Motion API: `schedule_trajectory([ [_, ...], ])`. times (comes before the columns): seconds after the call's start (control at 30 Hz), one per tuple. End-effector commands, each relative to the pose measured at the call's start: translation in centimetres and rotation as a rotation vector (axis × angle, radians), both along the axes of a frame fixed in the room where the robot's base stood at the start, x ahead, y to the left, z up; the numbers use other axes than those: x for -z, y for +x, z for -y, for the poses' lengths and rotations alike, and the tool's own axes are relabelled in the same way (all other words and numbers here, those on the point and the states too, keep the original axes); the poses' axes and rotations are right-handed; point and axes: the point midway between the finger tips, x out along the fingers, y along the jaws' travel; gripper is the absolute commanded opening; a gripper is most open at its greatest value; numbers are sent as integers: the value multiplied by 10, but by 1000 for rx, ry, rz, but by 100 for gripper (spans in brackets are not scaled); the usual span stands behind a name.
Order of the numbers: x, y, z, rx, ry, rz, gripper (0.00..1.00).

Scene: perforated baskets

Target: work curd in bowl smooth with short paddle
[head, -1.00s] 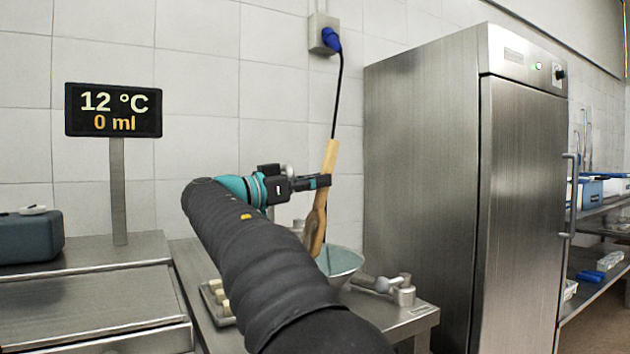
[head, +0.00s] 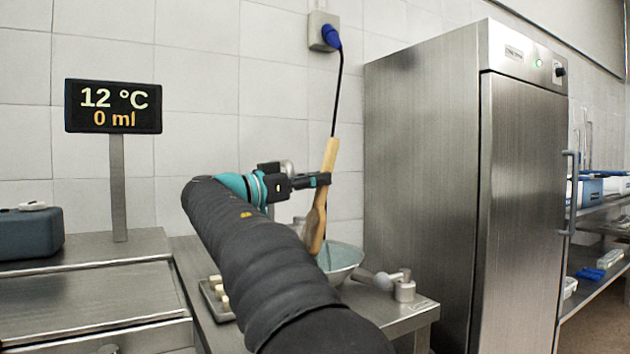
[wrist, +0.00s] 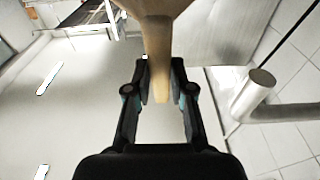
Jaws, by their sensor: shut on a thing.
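My gripper (head: 318,180) is shut on a wooden paddle (head: 330,157) and holds it nearly upright, tilted a little, above the small steel table. In the wrist view the paddle (wrist: 157,45) runs between the two fingers of my gripper (wrist: 160,85), its wide part toward the top edge. A metal bowl (head: 352,275) stands on the table behind my arm, with a pale blue-green inner surface showing. The paddle's lower end is at the bowl's left side; I cannot tell whether it touches anything there. My arm hides part of the bowl, and no curd can be made out.
A small tray (head: 208,295) with pale blocks lies left of my arm. Metal pieces (head: 404,288) stand right of the bowl. A tall steel cabinet (head: 425,160) closes off the right. A display (head: 113,107) reads 12 °C and 0 ml. A black cable (head: 337,95) hangs behind the paddle.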

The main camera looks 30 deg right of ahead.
Motion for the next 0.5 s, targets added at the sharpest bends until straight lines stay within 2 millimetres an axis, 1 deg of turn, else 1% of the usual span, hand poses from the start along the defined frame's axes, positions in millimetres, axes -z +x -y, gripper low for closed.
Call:
schedule_trajectory([
  [0.5,4,-3,0,0,0,1,0],
])
